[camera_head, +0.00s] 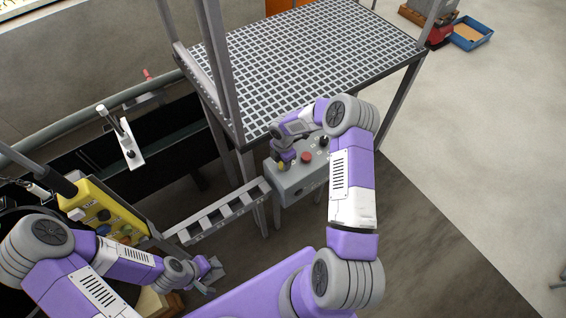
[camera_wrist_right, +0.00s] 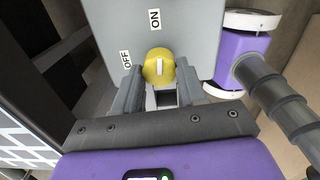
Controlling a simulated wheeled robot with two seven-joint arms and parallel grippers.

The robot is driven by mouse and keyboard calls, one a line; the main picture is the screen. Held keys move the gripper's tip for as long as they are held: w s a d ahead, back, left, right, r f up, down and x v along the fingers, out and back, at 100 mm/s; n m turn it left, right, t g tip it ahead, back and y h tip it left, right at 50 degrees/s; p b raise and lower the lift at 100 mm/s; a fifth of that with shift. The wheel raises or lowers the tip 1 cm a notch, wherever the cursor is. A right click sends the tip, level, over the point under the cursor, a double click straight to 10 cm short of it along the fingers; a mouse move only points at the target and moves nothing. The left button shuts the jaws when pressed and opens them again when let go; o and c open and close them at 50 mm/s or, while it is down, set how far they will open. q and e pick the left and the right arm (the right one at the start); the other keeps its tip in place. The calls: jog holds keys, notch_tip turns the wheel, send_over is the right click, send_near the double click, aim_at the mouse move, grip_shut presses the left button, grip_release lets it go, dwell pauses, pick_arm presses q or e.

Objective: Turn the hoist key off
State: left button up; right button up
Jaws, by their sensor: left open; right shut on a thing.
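The hoist key is a round yellow knob (camera_wrist_right: 150,74) with a white bar, on a grey control box (camera_head: 287,186). In the right wrist view its white bar is nearly upright, in line with the ON label (camera_wrist_right: 154,18). The OFF label (camera_wrist_right: 126,60) is to its left. My right gripper (camera_wrist_right: 160,83) is shut on the knob, one finger on each side. My left gripper (camera_head: 208,278) is open and empty, low at the left.
A red button (camera_head: 306,157) and a black knob (camera_head: 323,141) sit on the same box. A grated platform (camera_head: 310,60) stands behind it. A grey slotted beam (camera_head: 222,214) runs left of the box. A yellow panel (camera_head: 95,203) is near my left arm. Open floor lies right.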

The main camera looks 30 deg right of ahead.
jog(key=m+b, duration=0.3)
jog(key=shift+w+f, duration=0.1)
jog(key=shift+f, duration=0.05)
jog(key=m+b, duration=0.3)
jog(key=m, duration=0.2)
jog(key=m+b, duration=0.2)
jog(key=m, duration=0.2)
jog(key=shift+m+b, duration=0.8)
jog(key=shift+m, duration=1.4)
jog(key=shift+d, duration=0.1)
jog(key=o, duration=1)
jog(key=shift+o, duration=0.2)
jog(key=shift+r, duration=0.25)
